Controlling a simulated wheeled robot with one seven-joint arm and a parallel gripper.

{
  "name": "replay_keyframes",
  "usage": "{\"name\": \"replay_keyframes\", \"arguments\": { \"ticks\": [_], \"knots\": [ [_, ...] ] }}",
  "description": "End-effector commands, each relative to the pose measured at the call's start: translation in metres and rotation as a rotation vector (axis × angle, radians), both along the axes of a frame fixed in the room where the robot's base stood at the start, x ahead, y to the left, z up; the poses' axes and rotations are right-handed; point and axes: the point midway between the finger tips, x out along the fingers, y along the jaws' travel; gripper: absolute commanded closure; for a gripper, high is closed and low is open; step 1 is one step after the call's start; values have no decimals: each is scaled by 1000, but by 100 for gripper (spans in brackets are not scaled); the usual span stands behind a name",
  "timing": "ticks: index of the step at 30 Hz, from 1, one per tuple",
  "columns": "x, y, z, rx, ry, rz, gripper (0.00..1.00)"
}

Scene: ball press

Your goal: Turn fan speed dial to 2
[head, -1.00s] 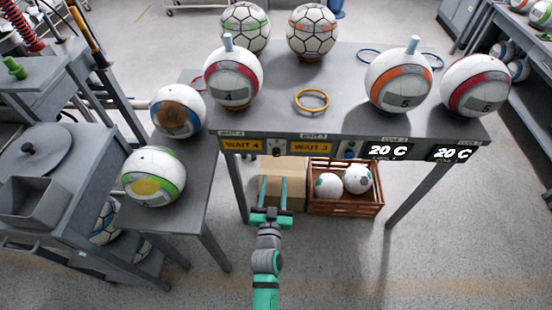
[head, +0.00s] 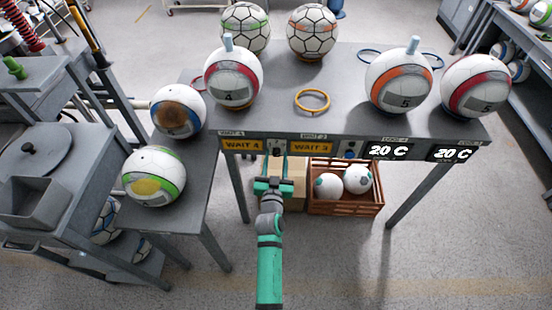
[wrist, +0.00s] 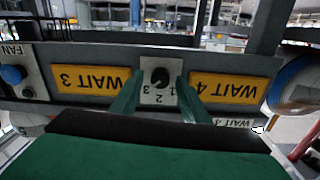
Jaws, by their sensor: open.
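The dial is a black round knob (wrist: 160,77) on a white plate marked 1, 2 and 3, upside down in the wrist view. It sits between the WAIT 3 and WAIT 4 displays. Its pointer setting is too small to read surely. In the head view the dial plate (head: 277,147) is on the table's front panel. My gripper (wrist: 158,84) is open, with one green finger to each side of the knob. I cannot tell whether the fingers touch it. In the head view my gripper (head: 275,160) is right in front of the panel at the dial.
A blue knob (wrist: 12,74) near a FAN label is on the same panel. The table (head: 330,80) carries several balls and a yellow ring (head: 312,100). A cardboard box (head: 297,185) and a brown crate (head: 345,208) with balls are under it. Floor to the right is clear.

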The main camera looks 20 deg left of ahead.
Motion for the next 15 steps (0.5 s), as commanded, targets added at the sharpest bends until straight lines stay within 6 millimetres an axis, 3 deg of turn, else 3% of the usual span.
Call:
{"name": "replay_keyframes", "arguments": {
  "ticks": [7,12,15],
  "knots": [
    [0,0,0,0,0,0,61],
    [0,0,0,0,0,0,100],
    [0,0,0,0,0,0,100]
  ]
}}
